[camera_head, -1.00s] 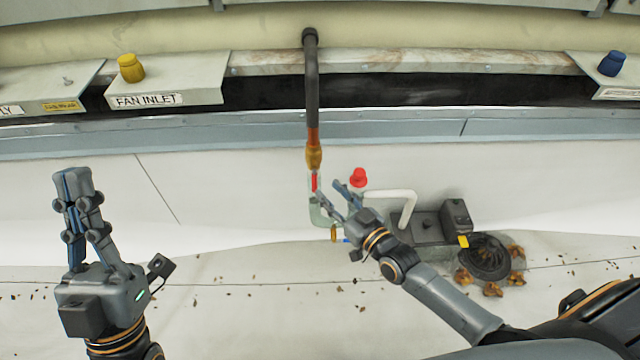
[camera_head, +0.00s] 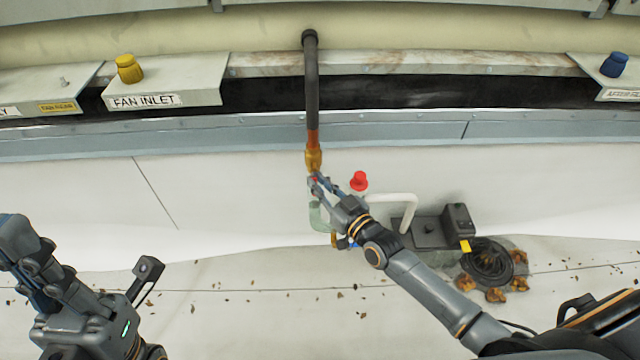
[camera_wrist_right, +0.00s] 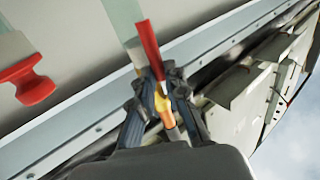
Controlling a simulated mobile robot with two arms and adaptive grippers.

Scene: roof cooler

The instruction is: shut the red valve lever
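The red valve lever (camera_wrist_right: 150,48) shows in the right wrist view as a slim red bar, its lower end between the fingertips of my right gripper (camera_wrist_right: 157,80). In the head view the right gripper (camera_head: 321,180) covers most of the lever, just below the brass-coloured fitting (camera_head: 313,157). The fingers are close around the lever's end; whether they grip it I cannot tell. The pale green pipe (camera_head: 321,217) under the lever is partly hidden. My left gripper (camera_head: 18,238) is at the left edge, away from the valve, its fingers together and empty.
A red cap (camera_head: 359,181) stands just right of the right gripper; it also shows in the right wrist view (camera_wrist_right: 28,82). A black hose (camera_head: 311,85) rises above the fitting. A white pipe (camera_head: 398,199) and pump (camera_head: 457,219) are to the right. The white surface left of the valve is clear.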

